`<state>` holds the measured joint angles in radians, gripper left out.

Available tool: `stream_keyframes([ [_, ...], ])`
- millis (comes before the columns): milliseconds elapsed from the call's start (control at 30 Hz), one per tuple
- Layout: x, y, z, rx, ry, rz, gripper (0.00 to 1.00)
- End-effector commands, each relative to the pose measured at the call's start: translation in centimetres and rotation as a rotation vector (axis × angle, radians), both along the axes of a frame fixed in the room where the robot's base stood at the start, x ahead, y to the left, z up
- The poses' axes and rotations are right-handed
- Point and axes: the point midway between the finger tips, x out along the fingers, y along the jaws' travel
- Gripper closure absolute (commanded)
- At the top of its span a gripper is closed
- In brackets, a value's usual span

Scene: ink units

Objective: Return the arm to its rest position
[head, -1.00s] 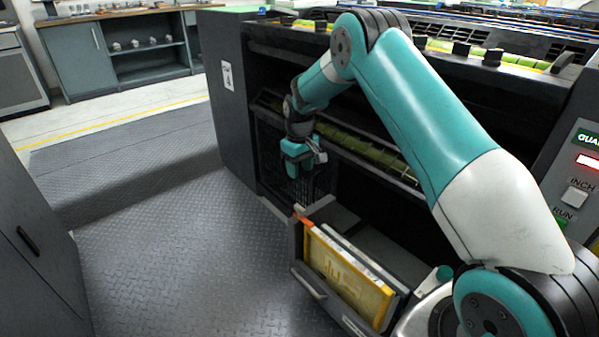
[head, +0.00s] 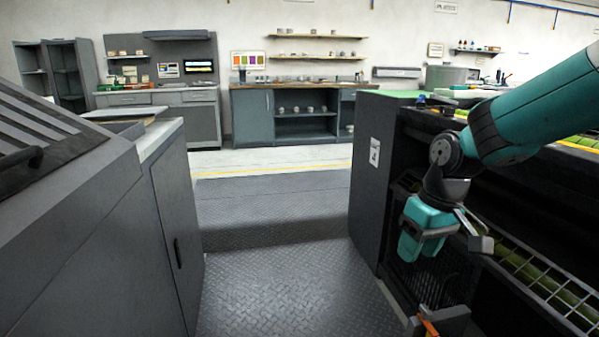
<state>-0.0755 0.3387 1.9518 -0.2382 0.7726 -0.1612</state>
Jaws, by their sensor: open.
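My teal and grey arm (head: 525,115) reaches in from the right edge in the head view. Its elbow is bent, and the wrist hangs down in front of the press's open dark bay. My gripper (head: 442,240) is at the end of the wrist, open, with nothing seen in it. It is above the corner of the pulled-out drawer (head: 455,318), apart from it as far as I can see. The arm's shoulder is out of view.
The press's grey side panel (head: 369,180) stands left of my gripper. A grey cabinet (head: 172,225) is at the left. The tread-plate floor (head: 285,285) between them is clear. Workbenches (head: 300,112) and shelves line the back wall.

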Motion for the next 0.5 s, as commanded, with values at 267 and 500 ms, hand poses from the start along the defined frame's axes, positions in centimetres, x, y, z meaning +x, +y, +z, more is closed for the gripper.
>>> stream_keyframes([
  [267, -13.6, 4.9, 4.6, 0.105, -0.016, 0.122, 0.55],
  [500, -22.9, 6.4, 5.1, 0.173, -0.010, 0.199, 0.55],
])
